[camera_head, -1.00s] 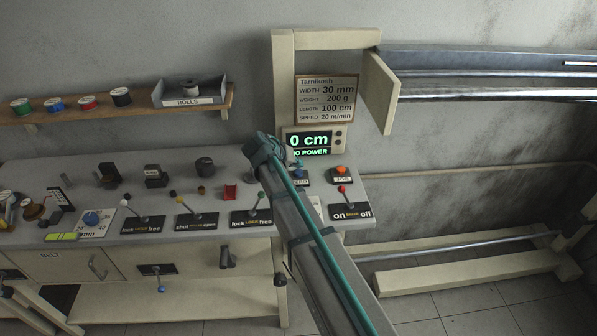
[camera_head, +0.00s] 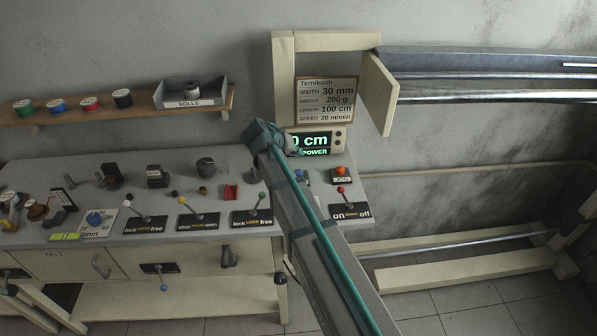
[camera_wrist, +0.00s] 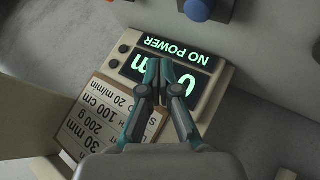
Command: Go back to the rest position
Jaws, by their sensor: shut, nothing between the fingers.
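My gripper shows in the wrist view (camera_wrist: 164,97) with its two fingertips together and nothing between them. It points toward the display box (camera_wrist: 205,85), which reads "NO POWER" and appears upside down there. In the head view my grey arm with a teal stripe reaches up from the bottom, and its end covers part of the display (camera_head: 312,142). The fingers are hidden in the head view. I cannot tell how far the fingertips are from the display.
A workbench (camera_head: 205,238) carries several levers, including the on/off lever (camera_head: 347,201), and an orange JOG button (camera_head: 340,172). A shelf (camera_head: 60,119) with rolls hangs at the left. A spec sign (camera_head: 326,100) is above the display. Metal rails (camera_head: 480,90) run right.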

